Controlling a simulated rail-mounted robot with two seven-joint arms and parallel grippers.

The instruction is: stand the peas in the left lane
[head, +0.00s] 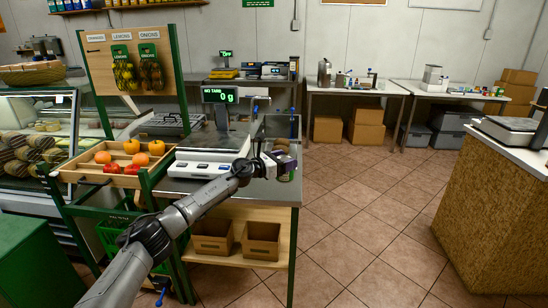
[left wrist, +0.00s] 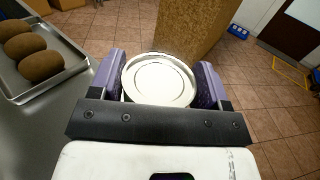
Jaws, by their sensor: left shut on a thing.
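My left gripper (head: 280,158) is at the right end of the metal counter in the head view. In the left wrist view its purple-padded fingers (left wrist: 160,85) are shut on a round can (left wrist: 160,78), one finger on each side. The can's pale metal end faces the wrist camera. Its label is hidden there, so I cannot read whether it says peas. In the head view the can is small and largely covered by the gripper, and I cannot tell whether it touches the counter. I cannot make out a left lane in either view. My right gripper is not in view.
A white scale (head: 205,162) stands on the counter beside my left arm. A produce tray (head: 68,176) is at left. A metal tray (left wrist: 12,86) with brown oval items shows in the left wrist view. A wood-sided counter (head: 482,215) stands right, with open tiled floor between.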

